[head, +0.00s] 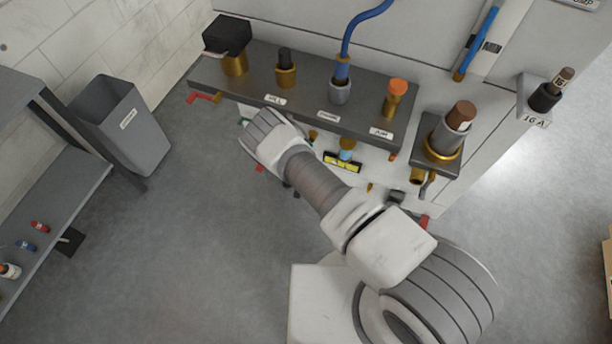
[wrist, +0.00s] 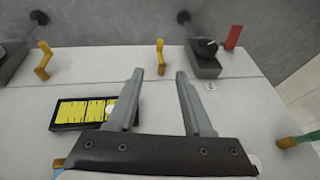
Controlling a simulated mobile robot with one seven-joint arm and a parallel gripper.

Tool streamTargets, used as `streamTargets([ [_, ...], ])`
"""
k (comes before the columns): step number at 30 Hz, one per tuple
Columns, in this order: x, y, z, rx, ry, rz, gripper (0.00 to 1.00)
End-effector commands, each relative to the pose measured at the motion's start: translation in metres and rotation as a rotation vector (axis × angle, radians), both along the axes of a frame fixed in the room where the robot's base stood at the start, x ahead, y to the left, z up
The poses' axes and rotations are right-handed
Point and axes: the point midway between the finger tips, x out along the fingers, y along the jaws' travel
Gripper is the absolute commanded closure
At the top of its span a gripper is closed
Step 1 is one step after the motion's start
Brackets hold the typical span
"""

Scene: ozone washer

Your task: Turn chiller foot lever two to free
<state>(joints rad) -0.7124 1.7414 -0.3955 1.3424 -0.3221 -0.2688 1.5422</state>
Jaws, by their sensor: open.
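In the wrist view my gripper (wrist: 161,76) is open, with nothing between its two grey fingers. A red lever (wrist: 233,38) stands beside a dark foot block (wrist: 204,62) at the upper right, beyond the right finger and apart from it. A second dark foot block (wrist: 12,60) is partly cut off at the left edge. I cannot tell which foot is number two; the small tag (wrist: 210,86) is unreadable. In the head view red levers show low on the chiller at the left (head: 203,97) and right (head: 425,221). My wrist hides the fingers there.
A brass hook (wrist: 160,57) stands beyond the fingertips, with another (wrist: 43,60) to the left. A yellow-and-black panel (wrist: 83,113) lies left of the left finger. A grey shelf (head: 350,118) with fittings overhangs near my wrist.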

Motion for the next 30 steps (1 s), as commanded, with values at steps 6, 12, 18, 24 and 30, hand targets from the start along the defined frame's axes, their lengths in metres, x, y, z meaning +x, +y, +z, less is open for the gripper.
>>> streamTargets([
  [6,0.012,0.0,-0.033,0.0,0.0,0.0,0.49],
  [12,0.022,0.0,-0.056,0.001,0.0,-0.001,0.49],
  [18,0.032,0.0,-0.078,0.0,0.0,-0.001,0.49],
  [24,0.042,0.0,-0.099,0.001,0.0,-0.002,0.49],
  [30,0.051,0.0,-0.119,0.001,0.0,-0.003,0.49],
])
